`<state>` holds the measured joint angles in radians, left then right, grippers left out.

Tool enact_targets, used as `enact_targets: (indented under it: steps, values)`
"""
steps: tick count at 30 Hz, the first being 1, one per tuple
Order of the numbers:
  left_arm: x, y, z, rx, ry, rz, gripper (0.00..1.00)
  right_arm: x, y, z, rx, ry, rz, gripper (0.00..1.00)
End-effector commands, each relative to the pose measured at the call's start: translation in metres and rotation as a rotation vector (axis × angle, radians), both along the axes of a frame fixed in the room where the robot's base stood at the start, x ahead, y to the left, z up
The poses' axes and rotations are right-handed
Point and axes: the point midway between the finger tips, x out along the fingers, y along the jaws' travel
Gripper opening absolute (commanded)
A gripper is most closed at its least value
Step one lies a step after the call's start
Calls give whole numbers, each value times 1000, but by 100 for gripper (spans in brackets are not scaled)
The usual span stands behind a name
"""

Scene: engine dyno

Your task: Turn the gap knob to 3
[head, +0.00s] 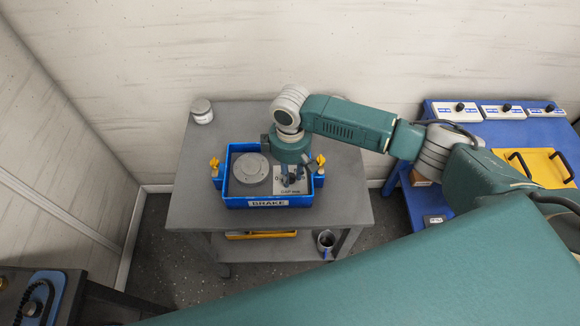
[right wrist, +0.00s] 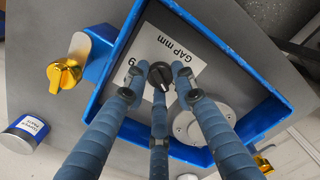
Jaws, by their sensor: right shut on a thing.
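The gap knob (right wrist: 159,74) is black and sits on a white plate (right wrist: 178,45) that reads GAP mm. The plate lies inside a blue tray marked BRAKE (head: 268,203). My right gripper (head: 292,178) reaches down over the plate; in the right wrist view its blue-grey fingers (right wrist: 160,72) are shut around the knob. One digit shows beside the left finger in the wrist view; the rest of the scale is mostly hidden by the fingers. The knob's pointer reading cannot be told. My left gripper is not in view.
A round grey disc (head: 251,168) lies in the tray beside the plate. Yellow clamps (head: 214,165) stand at the tray's sides. A white-lidded can (head: 202,111) stands at the grey table's back left. A blue bench (head: 470,140) with knobbed panels is at right.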

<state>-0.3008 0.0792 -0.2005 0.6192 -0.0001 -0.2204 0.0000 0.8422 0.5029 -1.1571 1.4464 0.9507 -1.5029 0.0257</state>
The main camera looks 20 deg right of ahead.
Motion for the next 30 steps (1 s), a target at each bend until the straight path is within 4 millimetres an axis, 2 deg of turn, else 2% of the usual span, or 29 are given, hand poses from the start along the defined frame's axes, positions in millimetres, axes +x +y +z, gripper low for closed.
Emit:
enact_targets:
  steps: [1, 3, 12, 21, 30]
  values:
    - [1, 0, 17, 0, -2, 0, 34, -4, -1, 6, -4, 10, -42, 0]
    - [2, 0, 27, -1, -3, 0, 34, -4, -1, 6, -5, 11, -105, 0]
    - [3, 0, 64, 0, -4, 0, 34, -5, -1, 4, -7, 11, -369, 0]
    - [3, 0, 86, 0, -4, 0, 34, -5, -1, 1, -7, 10, -557, 0]
    - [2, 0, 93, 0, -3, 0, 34, -5, -1, -1, -9, 9, -639, 0]
